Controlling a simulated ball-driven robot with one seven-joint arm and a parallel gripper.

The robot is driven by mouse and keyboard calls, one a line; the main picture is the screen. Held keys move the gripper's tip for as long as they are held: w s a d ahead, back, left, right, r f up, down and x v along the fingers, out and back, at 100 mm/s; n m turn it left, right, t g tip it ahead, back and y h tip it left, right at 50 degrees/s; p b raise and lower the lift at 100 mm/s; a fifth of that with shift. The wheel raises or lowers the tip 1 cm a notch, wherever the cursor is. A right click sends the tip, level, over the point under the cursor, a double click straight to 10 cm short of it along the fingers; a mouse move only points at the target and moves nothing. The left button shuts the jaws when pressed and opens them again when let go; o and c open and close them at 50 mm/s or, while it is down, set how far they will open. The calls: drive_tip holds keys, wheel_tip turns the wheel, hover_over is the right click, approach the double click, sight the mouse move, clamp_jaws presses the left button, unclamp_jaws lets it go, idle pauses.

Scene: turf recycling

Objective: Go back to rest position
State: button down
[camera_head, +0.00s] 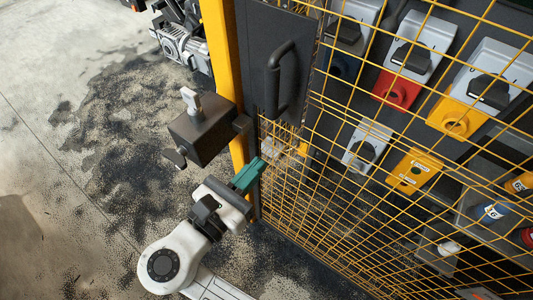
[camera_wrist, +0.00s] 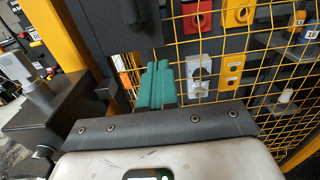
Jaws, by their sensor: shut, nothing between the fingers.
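My gripper (camera_head: 249,173) is in the lower middle of the head view, its teal fingers together with nothing between them. It is beside the yellow mesh fence, just below a dark lock box (camera_head: 208,131). In the wrist view the teal fingers (camera_wrist: 155,86) point forward toward the dark door panel and the mesh. I cannot tell whether the fingertips touch the fence. My white arm reaches in from the bottom of the head view.
A grey key (camera_head: 191,100) stands in the lock box. A dark door handle (camera_head: 279,80) is above my gripper. The yellow mesh (camera_head: 330,165) fills the right, with red and yellow switches behind it. The stained floor (camera_head: 60,190) at left is largely free.

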drive_tip(key=shift+v, duration=0.9)
drive_tip(key=s+d+f+m+g+y, duration=0.2)
drive_tip(key=d+f+m+g, duration=0.3)
drive_tip(key=d+f+m, duration=0.45)
drive_tip(key=s+d+f+m+g+y, duration=0.25)
drive_tip(key=d+f+m+g, duration=0.35)
drive_tip(key=d, duration=0.7)
drive_tip(key=s+d+f+m+g+y, duration=0.1)
drive_tip(key=s+d+f+m+y, duration=0.1)
drive_tip(key=s+m, duration=0.4)
drive_tip(key=s+d+f+m+g+y, duration=0.1)
drive_tip(key=s+d+f+m+y, duration=0.2)
drive_tip(key=s+m, duration=0.4)
drive_tip(key=shift+s+d+y, duration=0.55)
drive_tip(key=shift+d+y, duration=0.3)
drive_tip(key=shift+d, duration=0.35)
drive_tip(key=shift+f, duration=0.1)
